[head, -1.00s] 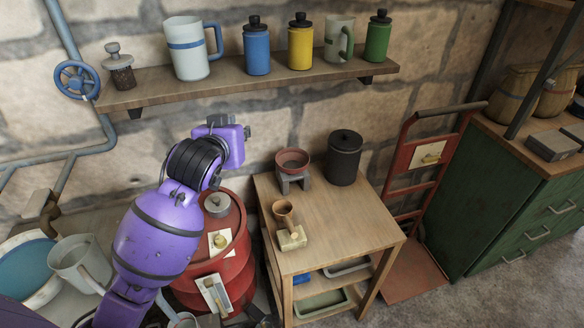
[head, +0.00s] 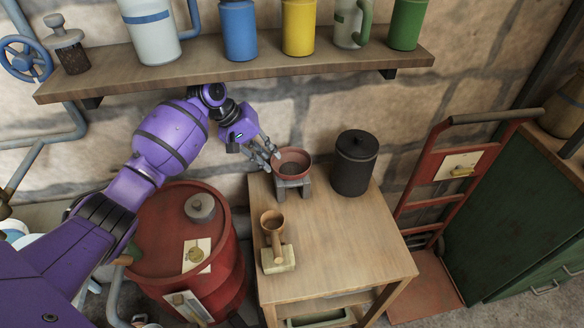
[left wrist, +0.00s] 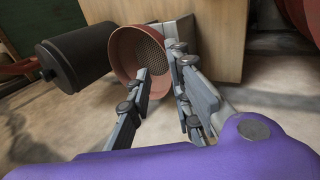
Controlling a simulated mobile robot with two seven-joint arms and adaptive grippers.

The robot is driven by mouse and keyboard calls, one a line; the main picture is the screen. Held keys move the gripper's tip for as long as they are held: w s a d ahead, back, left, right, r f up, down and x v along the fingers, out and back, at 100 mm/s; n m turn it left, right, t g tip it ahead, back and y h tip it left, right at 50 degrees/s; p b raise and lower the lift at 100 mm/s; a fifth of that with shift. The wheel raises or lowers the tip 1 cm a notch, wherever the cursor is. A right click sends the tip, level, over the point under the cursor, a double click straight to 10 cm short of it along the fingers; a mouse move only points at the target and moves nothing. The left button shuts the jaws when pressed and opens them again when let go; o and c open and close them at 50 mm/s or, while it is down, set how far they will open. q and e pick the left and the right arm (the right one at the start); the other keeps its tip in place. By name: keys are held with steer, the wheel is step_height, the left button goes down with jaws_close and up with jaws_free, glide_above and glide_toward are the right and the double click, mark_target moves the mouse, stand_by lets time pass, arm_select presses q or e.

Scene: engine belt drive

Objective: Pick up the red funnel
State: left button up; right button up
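The red funnel (head: 292,157) sits wide mouth up in a small grey stand (head: 293,187) on the wooden table's back left corner. My left gripper (head: 269,157) is at the left side of its rim. In the left wrist view the funnel (left wrist: 131,48) shows its mesh-like inside. My left gripper (left wrist: 156,63) is open there, one finger over the mouth and the other outside the rim. Whether either finger touches the funnel I cannot tell. My right gripper is not in view.
A black lidded canister (head: 354,162) stands just right of the funnel. A brown cup-like tool (head: 272,224) on a pale block is nearer the front. A red drum (head: 162,238) stands left of the table (head: 345,240). A shelf (head: 240,68) of containers hangs above.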

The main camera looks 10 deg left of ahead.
mark_target(280, 170)
arm_select(q)
steer(key=x, duration=0.6)
steer(key=shift+s, duration=0.15)
jaws_close()
